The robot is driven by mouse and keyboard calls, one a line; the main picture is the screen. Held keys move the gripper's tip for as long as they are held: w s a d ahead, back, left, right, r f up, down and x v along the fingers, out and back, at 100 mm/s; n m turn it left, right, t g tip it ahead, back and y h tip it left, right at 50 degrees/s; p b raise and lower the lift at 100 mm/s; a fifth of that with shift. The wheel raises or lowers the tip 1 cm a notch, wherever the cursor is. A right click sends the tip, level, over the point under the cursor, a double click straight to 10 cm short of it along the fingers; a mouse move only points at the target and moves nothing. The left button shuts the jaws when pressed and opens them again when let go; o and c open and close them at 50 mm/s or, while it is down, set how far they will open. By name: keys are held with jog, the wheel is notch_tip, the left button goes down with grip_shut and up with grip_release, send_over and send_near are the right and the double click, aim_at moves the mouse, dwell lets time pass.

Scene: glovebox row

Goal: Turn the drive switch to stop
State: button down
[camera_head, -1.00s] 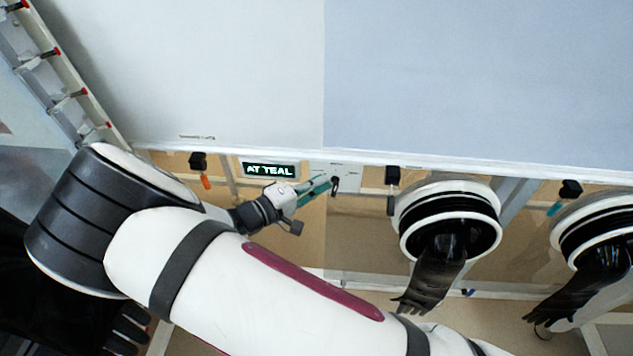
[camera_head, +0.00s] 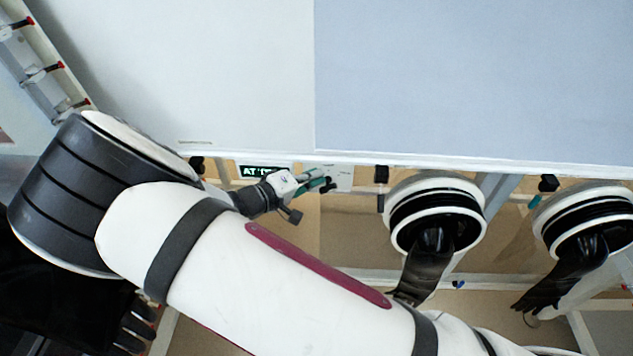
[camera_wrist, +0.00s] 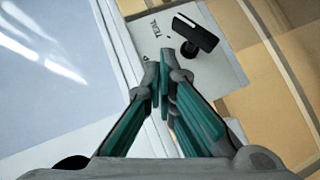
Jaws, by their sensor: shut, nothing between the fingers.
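The drive switch shows in the wrist view as a black knob with a bar handle (camera_wrist: 194,36) on a pale plate (camera_wrist: 217,66). The word TEAL is printed beside it on the plate. My gripper (camera_wrist: 163,65) has its grey and teal fingers together, with nothing between them. The fingertips are over the plate, just beside the knob; I cannot tell whether they touch it. In the head view my gripper (camera_head: 328,184) is in front of the plate (camera_head: 343,172) and hides much of the switch. A display (camera_head: 258,171) beside it reads "AT", the rest covered by my gripper.
Glove ports with black gloves (camera_head: 437,222) (camera_head: 588,225) stand to the right. Black fittings (camera_head: 381,174) (camera_head: 548,183) hang along the panel edge. A large pale surface (camera_head: 460,80) fills the top. A rack with red tips (camera_head: 42,72) is at upper left.

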jog(key=shift+a+r, duration=0.25)
jog(key=shift+r, duration=0.25)
jog(key=shift+a+r, duration=0.25)
jog(key=shift+r, duration=0.25)
jog(key=s+a+r, duration=0.4)
jog(key=s+r, duration=0.1)
jog(key=s, duration=0.2)
jog(key=w+d+r+m+g+y+b, duration=0.2)
jog(key=w+r+m+g+y+b, duration=0.15)
jog(key=m+g+y+b, duration=0.35)
jog(key=w+d+f, duration=0.1)
jog(key=f, duration=0.5)
jog(key=w+d+f+y, duration=0.1)
jog(key=w+d+f, duration=0.1)
jog(key=f, duration=0.5)
jog(key=shift+d+b, duration=0.25)
jog(key=shift+b, duration=0.15)
